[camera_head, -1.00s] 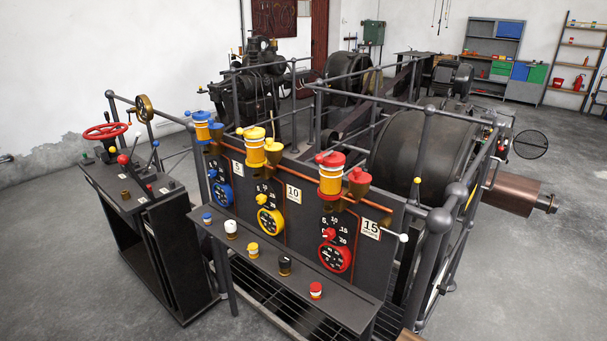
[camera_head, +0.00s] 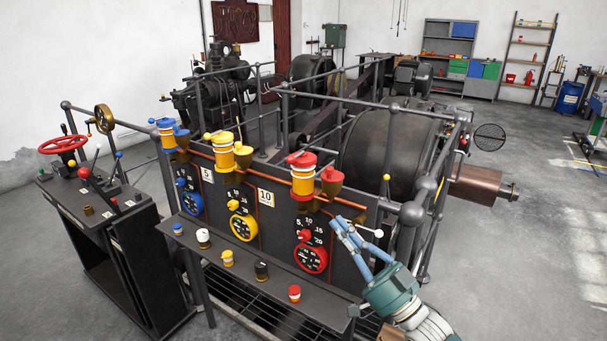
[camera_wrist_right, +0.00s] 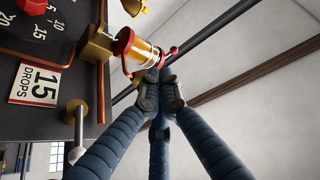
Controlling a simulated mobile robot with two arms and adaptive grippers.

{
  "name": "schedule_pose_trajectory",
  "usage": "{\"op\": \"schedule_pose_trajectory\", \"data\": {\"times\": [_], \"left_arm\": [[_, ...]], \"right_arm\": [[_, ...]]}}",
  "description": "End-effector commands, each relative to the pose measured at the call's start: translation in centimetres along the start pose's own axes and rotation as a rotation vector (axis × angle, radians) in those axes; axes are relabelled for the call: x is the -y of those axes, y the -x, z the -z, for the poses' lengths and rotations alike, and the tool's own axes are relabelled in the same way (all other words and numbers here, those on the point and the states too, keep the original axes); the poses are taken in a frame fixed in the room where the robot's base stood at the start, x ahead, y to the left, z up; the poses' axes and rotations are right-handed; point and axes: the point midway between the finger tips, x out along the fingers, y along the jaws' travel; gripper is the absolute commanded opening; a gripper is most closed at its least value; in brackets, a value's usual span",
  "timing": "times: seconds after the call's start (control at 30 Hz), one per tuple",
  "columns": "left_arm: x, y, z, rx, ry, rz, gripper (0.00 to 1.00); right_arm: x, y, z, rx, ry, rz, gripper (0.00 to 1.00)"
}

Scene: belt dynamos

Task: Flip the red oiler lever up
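The red oiler (camera_head: 303,183) has a red cap and an amber glass. It stands upright on the right side of the slanted panel. A small red lever (camera_head: 291,158) lies roughly level at its cap; the cap partly merges with it. In the right wrist view the oiler (camera_wrist_right: 143,54) appears sideways, just beyond my fingertips, with a red knobbed part (camera_wrist_right: 173,50) beside its glass. My left gripper is out of view.
A white-knobbed lever (camera_head: 373,232) sticks out by the right gripper. Dark railings (camera_head: 405,110) run above the panel. A blue oiler (camera_head: 166,134) and a yellow oiler (camera_head: 222,150) stand to the left. A shelf (camera_head: 240,276) with several small caps lies below.

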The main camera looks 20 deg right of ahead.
Motion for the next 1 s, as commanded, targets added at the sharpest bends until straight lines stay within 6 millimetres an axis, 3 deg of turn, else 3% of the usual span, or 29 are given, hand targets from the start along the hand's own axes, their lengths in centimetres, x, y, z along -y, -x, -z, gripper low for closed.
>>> {"op": "schedule_pose_trajectory", "data": {"times": [0.13, 0.57, 0.73, 1.0], "left_arm": [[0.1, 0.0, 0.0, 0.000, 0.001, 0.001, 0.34], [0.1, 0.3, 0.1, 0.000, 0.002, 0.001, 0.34], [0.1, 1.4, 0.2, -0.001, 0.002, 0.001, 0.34], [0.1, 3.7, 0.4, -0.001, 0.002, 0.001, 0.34]], "right_arm": [[0.5, -0.3, 1.7, -0.043, -0.012, 0.042, 0.00], [0.7, -0.9, 1.9, -0.047, -0.013, 0.045, 0.00], [0.9, -3.6, 2.3, -0.049, -0.013, 0.045, 0.00], [1.1, -9.5, 2.6, -0.048, -0.014, 0.044, 0.00]]}}
